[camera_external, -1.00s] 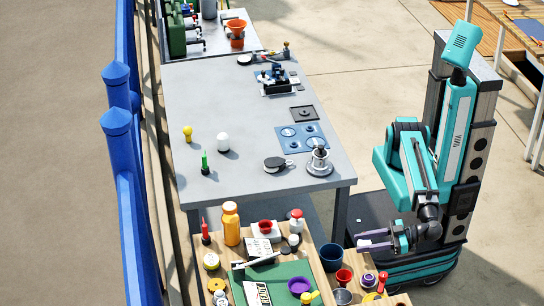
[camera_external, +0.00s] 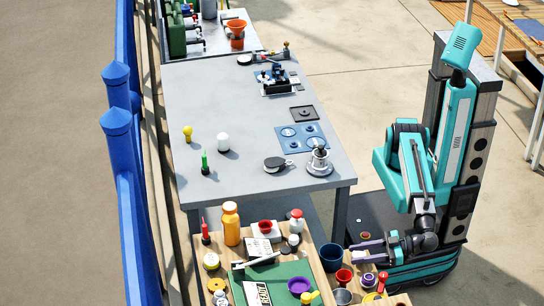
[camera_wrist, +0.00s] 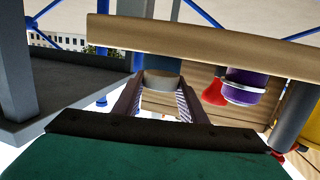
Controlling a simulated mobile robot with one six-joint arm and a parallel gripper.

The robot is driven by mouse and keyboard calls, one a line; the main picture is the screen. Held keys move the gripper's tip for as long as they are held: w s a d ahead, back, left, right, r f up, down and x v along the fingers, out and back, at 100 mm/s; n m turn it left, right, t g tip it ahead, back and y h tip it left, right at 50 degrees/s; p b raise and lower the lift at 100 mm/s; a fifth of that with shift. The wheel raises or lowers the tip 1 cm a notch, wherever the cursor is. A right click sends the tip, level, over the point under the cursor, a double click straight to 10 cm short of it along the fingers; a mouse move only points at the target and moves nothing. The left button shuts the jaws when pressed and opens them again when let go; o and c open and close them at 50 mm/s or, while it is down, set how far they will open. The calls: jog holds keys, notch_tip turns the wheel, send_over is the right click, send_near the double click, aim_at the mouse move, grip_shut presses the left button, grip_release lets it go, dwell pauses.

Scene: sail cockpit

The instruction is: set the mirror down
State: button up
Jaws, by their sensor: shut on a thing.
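My gripper (camera_external: 366,245) is low beside the right edge of the wooden table, level with the blue cup. In the wrist view my gripper (camera_wrist: 160,100) has its two fingers apart, with a small round beige-grey piece between the tips. I take this piece to be the mirror (camera_wrist: 162,81); its face and full shape cannot be made out. In the external view the held piece is too small to tell clearly.
The wooden table's edge (camera_wrist: 200,52) crosses the wrist view. A blue cup (camera_external: 331,256), a red cup (camera_external: 344,276) and a purple banded cup (camera_wrist: 245,87) stand near my gripper. The grey table (camera_external: 240,100) has much bare top.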

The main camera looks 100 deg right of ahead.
jog(key=shift+f, duration=1.2)
jog(key=shift+f+b, duration=0.15)
jog(key=shift+b, duration=0.2)
jog(key=o, duration=1.1)
jog(key=shift+c, duration=0.2)
jog(key=shift+s+r, duration=0.15)
jog(key=shift+r, duration=0.05)
jog(key=p+v, duration=0.1)
jog(key=v, duration=1)
jog(key=shift+s+p, duration=0.35)
jog(key=shift+p, duration=0.05)
jog(key=shift+o, duration=0.4)
jog(key=shift+a+r, duration=0.1)
